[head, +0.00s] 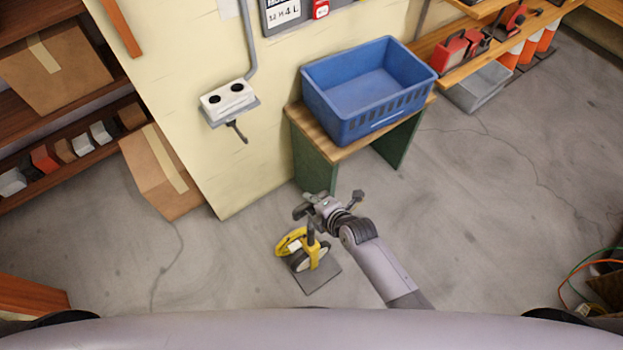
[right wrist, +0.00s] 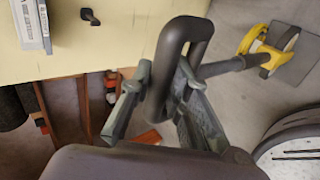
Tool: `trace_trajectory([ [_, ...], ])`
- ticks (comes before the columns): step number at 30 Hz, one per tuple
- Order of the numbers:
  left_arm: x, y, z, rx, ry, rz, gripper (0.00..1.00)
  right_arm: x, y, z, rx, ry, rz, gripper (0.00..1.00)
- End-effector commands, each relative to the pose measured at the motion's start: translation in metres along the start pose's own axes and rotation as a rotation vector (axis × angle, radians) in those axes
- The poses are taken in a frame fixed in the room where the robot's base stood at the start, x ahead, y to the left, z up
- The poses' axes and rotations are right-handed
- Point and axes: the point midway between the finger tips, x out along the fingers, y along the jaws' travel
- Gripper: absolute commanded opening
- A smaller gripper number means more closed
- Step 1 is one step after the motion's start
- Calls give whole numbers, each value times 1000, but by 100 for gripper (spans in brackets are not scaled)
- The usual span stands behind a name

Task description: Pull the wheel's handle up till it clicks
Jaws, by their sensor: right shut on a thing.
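The measuring wheel (head: 298,262), yellow with a dark tyre, stands on a dark grey plate (head: 321,281) on the floor. It also shows at the upper right of the right wrist view (right wrist: 262,45). A dark shaft rises from it to a black loop handle (right wrist: 172,50). My right gripper (head: 312,205) is above the wheel in the head view. In the right wrist view my right gripper (right wrist: 158,88) is shut on the handle, with a finger on either side of the loop. The handle is mostly hidden by the gripper in the head view. My left gripper is not in view.
A blue crate (head: 345,112) sits on a wooden-topped green stand (head: 306,155) behind the gripper. A cardboard box (head: 158,180) stands by the wall at left. Cables (head: 585,270) lie at the right edge. The floor around the wheel is clear.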

Motion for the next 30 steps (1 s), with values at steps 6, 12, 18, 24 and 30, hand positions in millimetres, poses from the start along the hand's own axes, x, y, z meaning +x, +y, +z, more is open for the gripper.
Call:
trace_trajectory([
  [6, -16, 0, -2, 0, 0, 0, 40, -10, 14, 0, -1, -1, 3, 0],
  [12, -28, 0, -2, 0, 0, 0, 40, -18, 24, 1, -1, -1, 3, 0],
  [18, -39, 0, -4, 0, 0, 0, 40, -25, 33, 0, -1, -1, 3, 0],
  [24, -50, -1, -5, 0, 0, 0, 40, -33, 43, 0, -1, -1, 4, 0],
  [30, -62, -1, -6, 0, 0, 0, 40, -40, 53, 1, -1, -1, 4, 0],
])
